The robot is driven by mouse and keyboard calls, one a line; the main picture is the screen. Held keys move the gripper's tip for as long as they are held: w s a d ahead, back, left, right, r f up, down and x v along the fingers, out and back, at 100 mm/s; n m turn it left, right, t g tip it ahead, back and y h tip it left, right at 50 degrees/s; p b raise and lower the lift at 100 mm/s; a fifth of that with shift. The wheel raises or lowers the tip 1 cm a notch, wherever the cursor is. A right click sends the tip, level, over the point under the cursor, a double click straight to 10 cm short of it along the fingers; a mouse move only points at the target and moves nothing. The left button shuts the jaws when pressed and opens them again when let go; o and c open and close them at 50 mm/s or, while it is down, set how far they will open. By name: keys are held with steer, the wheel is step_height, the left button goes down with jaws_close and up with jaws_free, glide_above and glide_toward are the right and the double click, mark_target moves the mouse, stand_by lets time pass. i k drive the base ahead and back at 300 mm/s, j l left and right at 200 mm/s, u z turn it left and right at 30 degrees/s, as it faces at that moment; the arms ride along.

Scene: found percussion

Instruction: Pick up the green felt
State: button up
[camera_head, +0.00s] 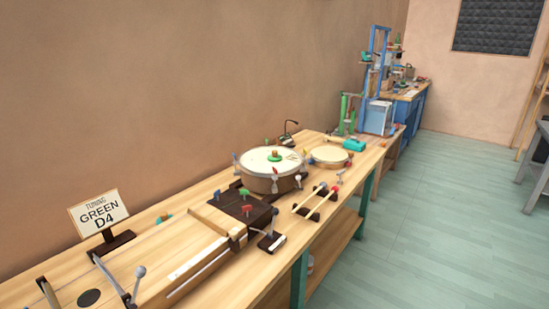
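No piece can be surely told as the green felt at this size. A small green piece (244,192) stands on the dark block (228,204) near the middle of the bench, near similar red and blue ones. Another green piece (275,158), with a yellow-brown top, sits on the head of the large drum (256,166). My gripper is not in view, so whether it holds anything does not show.
The long wooden bench (170,215) runs along the wall. It bears a "TUNING GREEN D4" sign (99,212), a smaller drum (329,155), a teal mallet-like thing (353,145) and sticks on rests (317,199). The floor (430,220) to the right is clear.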

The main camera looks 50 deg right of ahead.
mark_target(274, 157)
steer(key=i+l, duration=0.15)
steer(key=l, duration=0.2)
steer(key=i+l+u, duration=0.1)
steer(key=l, duration=0.3)
steer(key=i+l+u, duration=0.1)
steer(key=i+l, duration=0.15)
steer(key=l, duration=0.15)
steer(key=i+l, duration=0.1)
steer(key=l, duration=0.3)
steer(key=i+l+u, duration=0.1)
steer(key=l, duration=0.3)
steer(key=i+l, duration=0.2)
steer(key=l, duration=0.2)
steer(key=i+l+u, duration=0.1)
steer(key=l, duration=0.3)
steer(key=i+l+u, duration=0.1)
steer(key=l, duration=0.3)
